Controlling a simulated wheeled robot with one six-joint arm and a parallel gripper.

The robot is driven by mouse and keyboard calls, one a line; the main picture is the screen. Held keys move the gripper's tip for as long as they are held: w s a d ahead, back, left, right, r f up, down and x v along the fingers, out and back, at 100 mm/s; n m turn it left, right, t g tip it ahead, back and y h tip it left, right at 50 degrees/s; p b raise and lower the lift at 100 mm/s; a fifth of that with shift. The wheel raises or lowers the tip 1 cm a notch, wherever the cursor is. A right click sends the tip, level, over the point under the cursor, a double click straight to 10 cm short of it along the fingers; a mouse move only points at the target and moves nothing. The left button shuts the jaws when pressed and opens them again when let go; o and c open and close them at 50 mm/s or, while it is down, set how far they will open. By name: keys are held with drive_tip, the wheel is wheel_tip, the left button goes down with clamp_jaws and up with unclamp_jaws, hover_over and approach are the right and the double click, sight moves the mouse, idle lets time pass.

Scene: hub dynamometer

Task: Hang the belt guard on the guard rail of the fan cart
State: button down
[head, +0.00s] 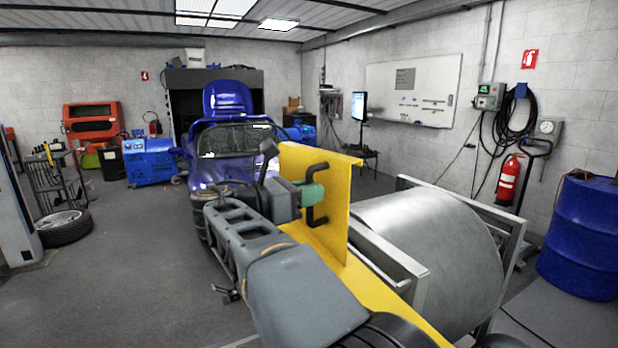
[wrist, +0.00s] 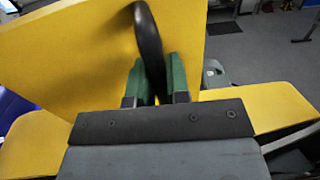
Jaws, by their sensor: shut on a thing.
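The belt guard (head: 338,205) is a yellow angled panel with a black handle (head: 318,170). It is at the centre of the head view and fills much of the wrist view (wrist: 65,60). My gripper (head: 312,196) is shut on the handle; in the wrist view its green-padded fingers (wrist: 155,82) stand on both sides of the black bar. The guard's upright plate hides part of what is behind it, and its lower yellow part runs down to the right, in front of the grey drum. I cannot make out for sure which thing is the fan cart or its guard rail.
A large grey drum (head: 435,250) in a metal frame (head: 505,225) stands close on the right. A blue car (head: 230,150) is behind the guard. A blue barrel (head: 583,235) stands at far right. A tyre (head: 65,228) lies at left; the floor (head: 130,270) there is clear.

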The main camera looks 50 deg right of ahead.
sight(319, 252)
drive_tip(key=w+d+f+m+g+y+b, duration=0.1)
drive_tip(key=d+f+b, duration=0.35)
drive_tip(key=f, duration=0.65)
drive_tip(key=w+d+f+m+g+b, duration=0.1)
drive_tip(key=d+f+b, duration=0.35)
drive_tip(key=f, duration=0.75)
drive_tip(key=d+f+m+g+y+b, duration=0.1)
drive_tip(key=d+f+b, duration=0.1)
drive_tip(key=f+b, duration=0.65)
drive_tip(key=s+d+f, duration=0.2)
drive_tip(key=d+f, duration=0.2)
drive_tip(key=d, duration=0.4)
drive_tip(key=shift+s+d+f, duration=0.15)
drive_tip(key=shift+s+d, duration=0.05)
drive_tip(key=shift+s, duration=0.05)
